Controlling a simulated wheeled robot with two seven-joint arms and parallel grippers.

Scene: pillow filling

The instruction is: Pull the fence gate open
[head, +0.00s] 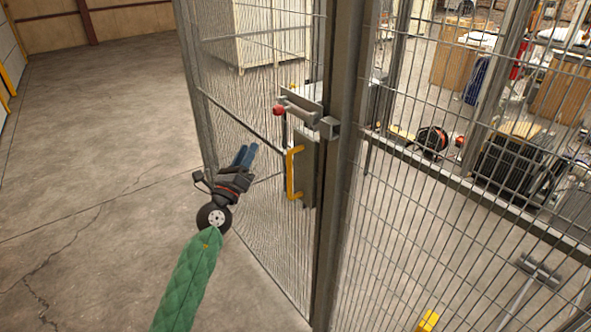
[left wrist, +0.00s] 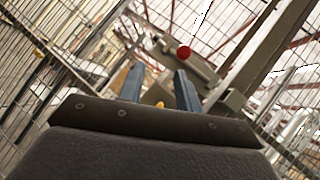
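The fence gate (head: 255,110) is a wire mesh panel in a grey metal frame, left of a thick grey post (head: 345,130). A latch bar (head: 297,110) with a red knob (head: 278,111) sits on it, and the knob also shows in the left wrist view (left wrist: 184,53). Below the latch is a yellow handle (head: 292,174). My left gripper (head: 245,155), with blue fingers, is to the left of the handle and apart from it. Its fingers are spread with nothing between them in the left wrist view (left wrist: 160,88). My right gripper is not in view.
Behind the fence stand a pale crate (head: 270,35), cardboard boxes (head: 455,65), an orange and black cable reel (head: 431,140) and a black crate (head: 510,160). The concrete floor (head: 90,130) on the left is clear.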

